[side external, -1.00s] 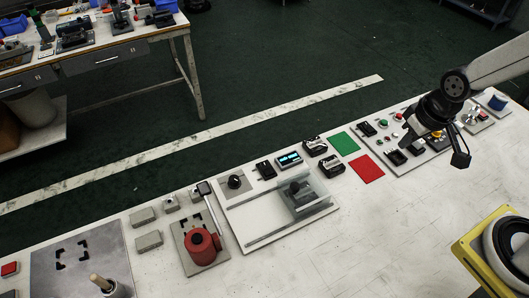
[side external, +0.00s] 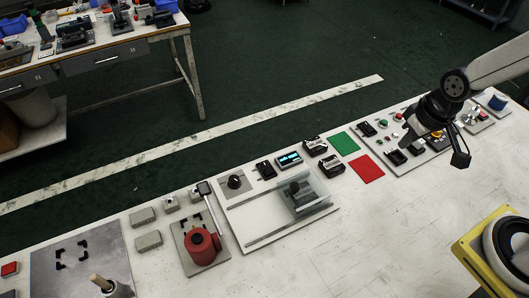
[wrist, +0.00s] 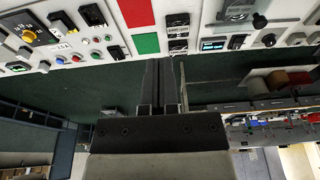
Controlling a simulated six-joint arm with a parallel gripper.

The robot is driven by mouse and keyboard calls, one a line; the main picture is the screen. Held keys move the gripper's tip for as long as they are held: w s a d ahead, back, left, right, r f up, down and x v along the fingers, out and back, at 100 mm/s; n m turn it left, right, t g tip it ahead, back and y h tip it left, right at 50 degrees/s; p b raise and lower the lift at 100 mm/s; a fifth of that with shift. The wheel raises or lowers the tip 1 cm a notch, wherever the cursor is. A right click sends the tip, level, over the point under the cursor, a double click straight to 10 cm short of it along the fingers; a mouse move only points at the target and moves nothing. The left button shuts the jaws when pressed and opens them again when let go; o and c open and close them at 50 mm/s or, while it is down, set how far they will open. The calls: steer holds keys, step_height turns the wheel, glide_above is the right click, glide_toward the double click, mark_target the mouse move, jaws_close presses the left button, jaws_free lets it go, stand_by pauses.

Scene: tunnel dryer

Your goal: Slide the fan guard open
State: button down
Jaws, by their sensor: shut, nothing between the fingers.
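The fan guard (side external: 318,196) appears to be the clear sliding panel on a white railed plate (side external: 252,222) in the side view. It stands at the right end of the plate, with a dark block or knob (side external: 296,189) at it. In the wrist view, part of what looks like the guard (wrist: 235,10) shows at the top edge, cut off by the frame. My gripper (side external: 411,132) is over the right part of the bench, well to the right of the guard and apart from it. In the wrist view its fingers (wrist: 163,85) are together and empty.
A button panel (side external: 432,147) lies below my gripper. A red part with a lever (side external: 203,243) stands left of the plate. The front bench is clear.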

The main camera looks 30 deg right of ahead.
steer(key=c, duration=0.8)
jaws_free()
steer(key=o, duration=0.4)
steer(key=shift+w+a, duration=0.25)
steer(key=shift+o, duration=0.2)
steer(key=n+g, duration=0.3)
steer(key=n, duration=0.6)
glide_above(295, 185)
step_height(295, 185, down, 8)
steer(key=shift+r, duration=0.1)
steer(key=shift+f, duration=3.9)
